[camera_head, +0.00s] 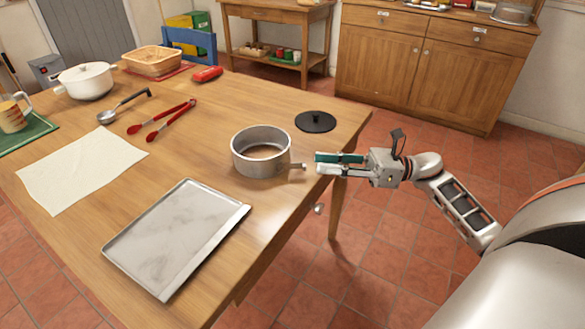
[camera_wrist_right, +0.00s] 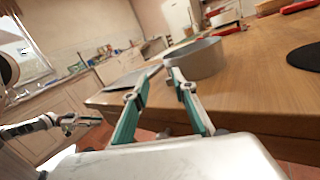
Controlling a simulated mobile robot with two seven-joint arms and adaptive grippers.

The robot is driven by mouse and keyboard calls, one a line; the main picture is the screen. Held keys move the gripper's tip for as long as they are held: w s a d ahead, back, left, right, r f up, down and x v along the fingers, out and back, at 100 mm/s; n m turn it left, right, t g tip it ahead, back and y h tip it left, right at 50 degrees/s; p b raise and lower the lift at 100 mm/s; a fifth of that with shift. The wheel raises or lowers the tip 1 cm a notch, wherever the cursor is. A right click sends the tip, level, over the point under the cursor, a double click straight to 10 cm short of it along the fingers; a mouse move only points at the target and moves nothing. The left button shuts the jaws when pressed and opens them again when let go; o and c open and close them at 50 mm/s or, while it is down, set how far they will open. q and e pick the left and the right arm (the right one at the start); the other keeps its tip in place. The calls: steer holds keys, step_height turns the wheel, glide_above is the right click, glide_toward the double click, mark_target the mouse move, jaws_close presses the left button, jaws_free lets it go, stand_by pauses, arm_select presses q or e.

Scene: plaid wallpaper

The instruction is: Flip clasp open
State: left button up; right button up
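A round grey metal pan (camera_head: 261,158), like a springform ring, stands on the wooden table near its right edge. A small clasp or lever (camera_head: 297,166) sticks out from its right side, towards my right gripper. My right gripper (camera_head: 318,163) is open, with its fingers pointing left, just right of the clasp at the table edge. In the right wrist view its fingertips (camera_wrist_right: 163,70) are spread beside the pan (camera_wrist_right: 200,59), with nothing clearly held. The clasp's exact position is too small to tell. My left gripper (camera_wrist_right: 80,121) shows small at the left of the wrist view.
A black round lid (camera_head: 316,122) lies behind the pan. A marble-like tray (camera_head: 178,237) lies in front, beside a white cloth (camera_head: 80,170). Bare tabletop surrounds the pan.

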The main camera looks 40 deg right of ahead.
mark_target(304, 165)
steer(key=w+a+n, duration=0.1)
steer(key=w+a+f+n+g, duration=0.2)
steer(key=shift+w, duration=0.3)
steer(key=shift+w+a, duration=0.3)
steer(key=shift+a, duration=0.25)
